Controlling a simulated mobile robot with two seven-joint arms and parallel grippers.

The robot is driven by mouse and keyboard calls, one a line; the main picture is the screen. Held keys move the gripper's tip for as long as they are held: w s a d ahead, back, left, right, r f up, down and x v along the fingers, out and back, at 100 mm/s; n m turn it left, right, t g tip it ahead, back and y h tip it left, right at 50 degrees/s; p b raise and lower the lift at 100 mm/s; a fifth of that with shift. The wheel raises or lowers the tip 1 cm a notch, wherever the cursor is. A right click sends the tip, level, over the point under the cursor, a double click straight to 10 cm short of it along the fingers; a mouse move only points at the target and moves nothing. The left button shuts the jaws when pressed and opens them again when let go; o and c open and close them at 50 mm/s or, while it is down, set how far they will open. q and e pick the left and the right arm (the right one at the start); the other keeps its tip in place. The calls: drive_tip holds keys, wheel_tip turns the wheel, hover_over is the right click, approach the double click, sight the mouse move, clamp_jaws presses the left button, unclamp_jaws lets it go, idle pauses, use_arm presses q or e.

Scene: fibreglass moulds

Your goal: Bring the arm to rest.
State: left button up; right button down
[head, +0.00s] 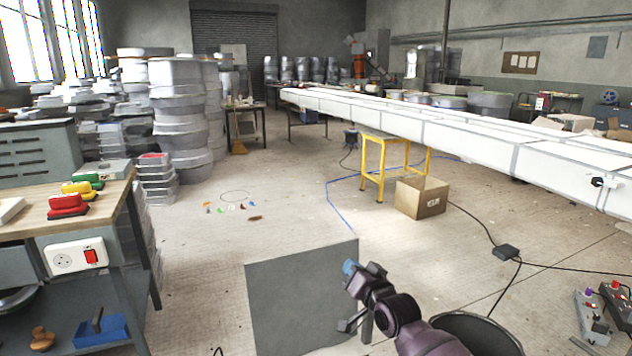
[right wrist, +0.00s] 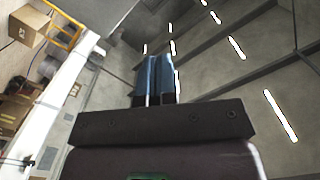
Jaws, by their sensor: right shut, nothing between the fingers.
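My right gripper (head: 350,268) is in the lower middle of the head view, with its arm coming in from the lower right. Its blue fingertips also show in the right wrist view (right wrist: 156,75), side by side and shut with nothing between them. My left gripper is in neither view.
A workbench (head: 118,192) with red, yellow and green items stands at the left. Cables cross the floor at right. The middle floor is mostly clear.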

use_arm(q)
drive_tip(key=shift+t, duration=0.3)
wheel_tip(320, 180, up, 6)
drive_tip(key=p, duration=0.5)
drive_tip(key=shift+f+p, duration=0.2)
drive_tip(key=shift+p, duration=0.15)
use_arm(e)
drive_tip(key=s+d+f+n+g+h, duration=0.1)
drive_tip(key=s+d+f, duration=0.4)
drive_tip(key=s, duration=1.1)
drive_tip(key=s+d+f+g+h, duration=0.2)
drive_tip(key=s+d+f+h, duration=0.2)
drive_tip(key=s, duration=1.2)
drive_tip(key=s+d+f+n+g+h, duration=0.1)
drive_tip(key=s+d+f, duration=0.7)
drive_tip(key=s, duration=0.9)
drive_tip(key=shift+d+n+g+h, duration=0.3)
drive_tip(key=shift+d+g+h, duration=0.2)
drive_tip(key=shift+d+h, duration=0.3)
